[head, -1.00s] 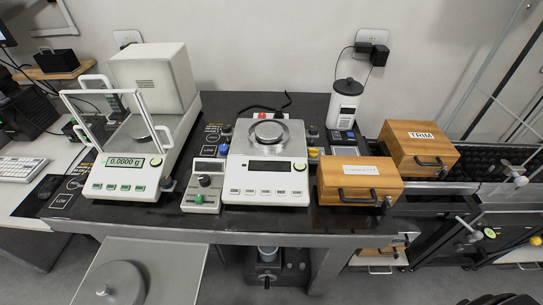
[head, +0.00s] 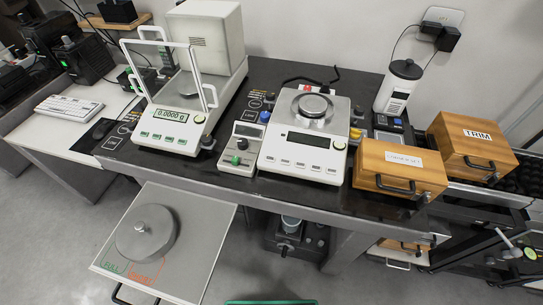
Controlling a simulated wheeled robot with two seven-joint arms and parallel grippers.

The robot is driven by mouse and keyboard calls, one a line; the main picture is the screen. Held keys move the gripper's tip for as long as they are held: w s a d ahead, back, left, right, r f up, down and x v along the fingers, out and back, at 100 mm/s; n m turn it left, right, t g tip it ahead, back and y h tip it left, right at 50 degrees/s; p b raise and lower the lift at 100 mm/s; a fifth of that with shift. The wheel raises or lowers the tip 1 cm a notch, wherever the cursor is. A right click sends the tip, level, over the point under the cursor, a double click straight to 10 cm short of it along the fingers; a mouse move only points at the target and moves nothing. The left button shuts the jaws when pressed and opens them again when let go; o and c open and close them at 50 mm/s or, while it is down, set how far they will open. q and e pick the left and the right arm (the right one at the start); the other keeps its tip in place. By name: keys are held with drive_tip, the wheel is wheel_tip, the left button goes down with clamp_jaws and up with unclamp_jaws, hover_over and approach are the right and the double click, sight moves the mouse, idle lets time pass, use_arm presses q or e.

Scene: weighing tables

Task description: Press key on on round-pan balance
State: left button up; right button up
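The left balance (head: 165,142) has a glass draft shield, a lit display (head: 179,115) that appears to read 0.0000 g, and green-marked keys. A round pan partly shows behind its glass. Key labels are too small to read. Neither of my grippers shows in the head view.
A small control box (head: 240,148) stands between the balances. A wooden box (head: 398,172) and another marked TRIM (head: 474,146) stand to the right. A grey plate (head: 190,235) with a round weight (head: 146,233) is in front, below the dark table (head: 233,183). A green edge (head: 270,302) shows at the bottom.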

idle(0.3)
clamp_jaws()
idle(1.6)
